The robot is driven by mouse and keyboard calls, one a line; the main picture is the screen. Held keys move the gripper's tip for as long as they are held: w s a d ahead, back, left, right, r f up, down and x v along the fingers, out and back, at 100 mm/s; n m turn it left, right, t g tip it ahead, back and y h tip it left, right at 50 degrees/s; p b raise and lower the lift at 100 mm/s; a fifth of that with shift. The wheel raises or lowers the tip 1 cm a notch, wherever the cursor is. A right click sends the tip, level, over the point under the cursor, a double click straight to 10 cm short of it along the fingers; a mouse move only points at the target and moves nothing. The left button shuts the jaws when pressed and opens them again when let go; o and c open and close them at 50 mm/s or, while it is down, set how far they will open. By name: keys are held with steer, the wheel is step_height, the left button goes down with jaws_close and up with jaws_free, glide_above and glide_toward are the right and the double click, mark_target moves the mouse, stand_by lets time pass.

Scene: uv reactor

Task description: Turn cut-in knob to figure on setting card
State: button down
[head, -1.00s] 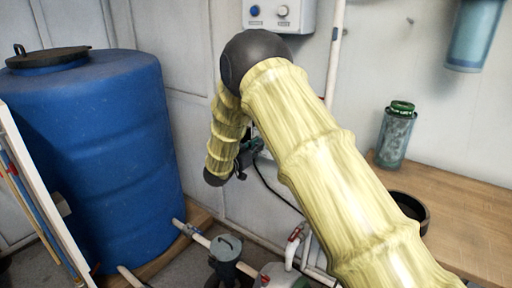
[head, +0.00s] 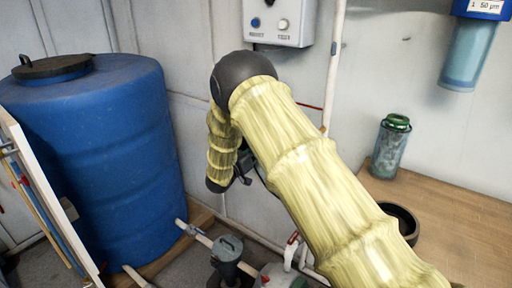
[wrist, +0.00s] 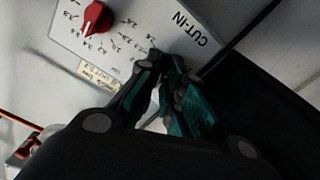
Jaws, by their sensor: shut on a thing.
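The red cut-in knob (wrist: 97,17) shows at the top left of the wrist view, on a white plate (wrist: 135,20) with a ring of figures around it and the word CUT-IN. My gripper (wrist: 160,58) has its dark and teal fingers drawn together over the plate's lower edge, right of and below the knob and apart from it. What is between the fingertips is unclear. In the head view my gripper (head: 243,168) is half hidden behind my arm, and the knob is hidden. I cannot make out a setting card.
A dark cable (wrist: 238,40) runs past the fingers. A blue barrel (head: 95,150) stands left. A wall box with buttons (head: 280,20) hangs above my arm. A wooden bench (head: 465,225) at right holds a green-capped jar (head: 390,150).

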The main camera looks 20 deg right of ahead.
steer(key=shift+n+p, duration=0.5)
steer(key=shift+n, duration=0.1)
steer(key=shift+f, duration=0.1)
steer(key=c, duration=1.6)
jaws_free()
steer(key=shift+o, duration=0.2)
steer(key=v, duration=1.2)
steer(key=shift+s+f, duration=0.1)
